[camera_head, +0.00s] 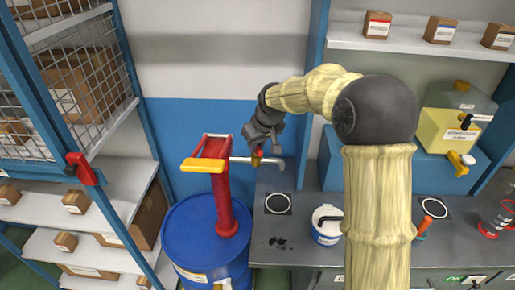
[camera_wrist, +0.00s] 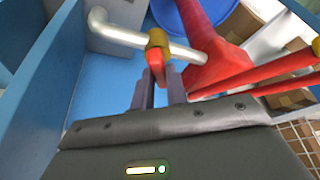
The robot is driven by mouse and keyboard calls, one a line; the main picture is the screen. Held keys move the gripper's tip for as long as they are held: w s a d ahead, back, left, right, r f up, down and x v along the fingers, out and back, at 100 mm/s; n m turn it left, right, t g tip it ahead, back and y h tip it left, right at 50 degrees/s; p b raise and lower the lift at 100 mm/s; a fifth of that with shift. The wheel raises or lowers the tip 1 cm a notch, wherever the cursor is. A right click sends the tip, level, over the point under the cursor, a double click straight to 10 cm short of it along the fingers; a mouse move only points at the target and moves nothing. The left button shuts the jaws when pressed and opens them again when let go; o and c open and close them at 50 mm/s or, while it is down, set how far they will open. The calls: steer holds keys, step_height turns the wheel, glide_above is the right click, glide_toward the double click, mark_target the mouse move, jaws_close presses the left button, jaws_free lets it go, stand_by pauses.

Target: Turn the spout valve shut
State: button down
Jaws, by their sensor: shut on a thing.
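The spout valve (camera_head: 257,160) has a brass-yellow body and a red lever. It sits on the silver spout (camera_head: 272,161), which runs right from the red pump (camera_head: 221,195) on the blue drum (camera_head: 204,238). In the wrist view the valve body (camera_wrist: 157,40) is above my fingertips, and its red lever (camera_wrist: 159,68) reaches down between them. My gripper (camera_head: 264,149) comes from above and behind the spout and is shut on the red lever; it also shows in the wrist view (camera_wrist: 160,78). The lever's lower end is partly hidden by the fingers.
A white tub (camera_head: 326,226) stands to the right. The pump's yellow handle (camera_head: 203,166) sticks out left. Shelving (camera_head: 80,100) stands at the left.

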steer(key=m, duration=0.2)
steer(key=m+t+h+b, duration=0.1)
steer(key=m, duration=0.1)
steer(key=shift+a+r+h, duration=0.1)
steer(key=shift+a+h, duration=0.1)
steer(key=shift+h, duration=0.1)
steer(key=shift+m+h+b, duration=0.3)
steer(key=shift+m+h, duration=0.2)
steer(key=shift+m, duration=1.1)
steer(key=c, duration=1.4)
jaws_free()
steer(key=b+v, duration=0.1)
steer(key=v, duration=1.6)
steer(key=shift+r+b, duration=0.2)
steer(key=shift+b, duration=0.2)
steer(key=shift+f, duration=0.1)
